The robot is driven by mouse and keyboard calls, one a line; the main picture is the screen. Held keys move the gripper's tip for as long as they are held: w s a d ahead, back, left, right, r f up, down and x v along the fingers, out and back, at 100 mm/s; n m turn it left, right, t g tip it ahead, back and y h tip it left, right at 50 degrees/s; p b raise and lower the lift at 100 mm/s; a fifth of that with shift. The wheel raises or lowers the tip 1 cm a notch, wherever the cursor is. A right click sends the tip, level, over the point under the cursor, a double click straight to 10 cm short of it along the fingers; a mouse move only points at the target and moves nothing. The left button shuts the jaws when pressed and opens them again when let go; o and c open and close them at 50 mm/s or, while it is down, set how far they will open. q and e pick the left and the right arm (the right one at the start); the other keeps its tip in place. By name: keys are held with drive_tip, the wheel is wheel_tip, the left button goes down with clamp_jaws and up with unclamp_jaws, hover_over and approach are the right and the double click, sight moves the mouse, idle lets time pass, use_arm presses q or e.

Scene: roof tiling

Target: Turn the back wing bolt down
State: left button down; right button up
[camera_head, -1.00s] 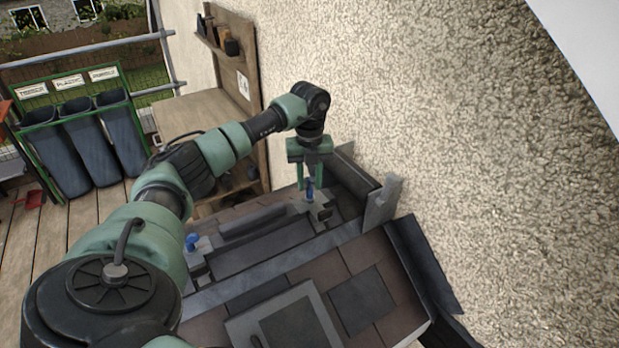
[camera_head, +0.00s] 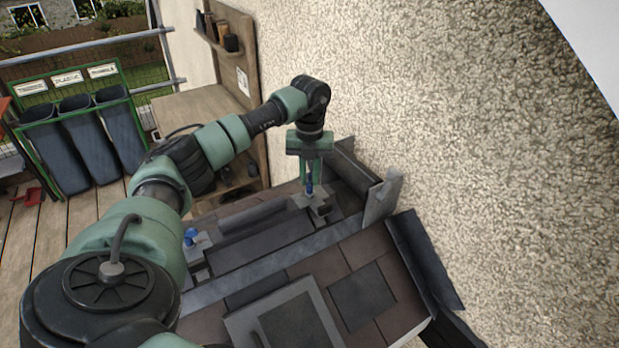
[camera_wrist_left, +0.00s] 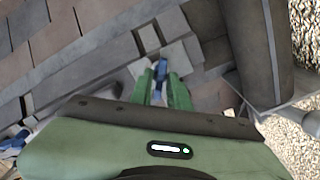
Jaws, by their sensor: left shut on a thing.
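The back wing bolt (camera_head: 309,187) is blue and stands upright on a grey metal bracket (camera_head: 320,204) at the far end of the tiled roof piece. My left gripper (camera_head: 309,182) points down over it, shut on the bolt. In the left wrist view the blue bolt (camera_wrist_left: 160,70) shows between the green fingertips (camera_wrist_left: 161,78). A second blue wing bolt (camera_head: 190,237) stands on the bracket at the near left, partly beside my arm. My right gripper is not in view.
Brown and grey tiles (camera_head: 362,297) cover the roof slope, with a grey framed panel (camera_head: 289,322) at the front. A rough plaster wall (camera_head: 450,120) rises close on the right. Upright grey flashing (camera_head: 382,199) stands beside the gripper. Bins (camera_head: 85,130) stand far left.

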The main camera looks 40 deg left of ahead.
use_arm(q)
drive_tip(key=m+b, duration=0.1)
drive_tip(key=m, duration=0.2)
drive_tip(key=shift+w+m, duration=0.1)
drive_tip(key=shift+m, duration=0.3)
drive_tip(key=m+b, duration=0.1)
drive_tip(key=m, duration=0.2)
drive_tip(key=shift+r+m, duration=0.15)
drive_tip(key=shift+m, duration=0.15)
drive_tip(key=m+b, duration=0.1)
drive_tip(key=m, duration=0.3)
drive_tip(key=shift+w+a, duration=0.1)
drive_tip(key=shift+r+m, duration=0.15)
drive_tip(key=shift+m, duration=1.85)
drive_tip(key=c, duration=1.5)
unclamp_jaws()
drive_tip(key=shift+c, duration=0.2)
drive_tip(key=shift+s, duration=0.2)
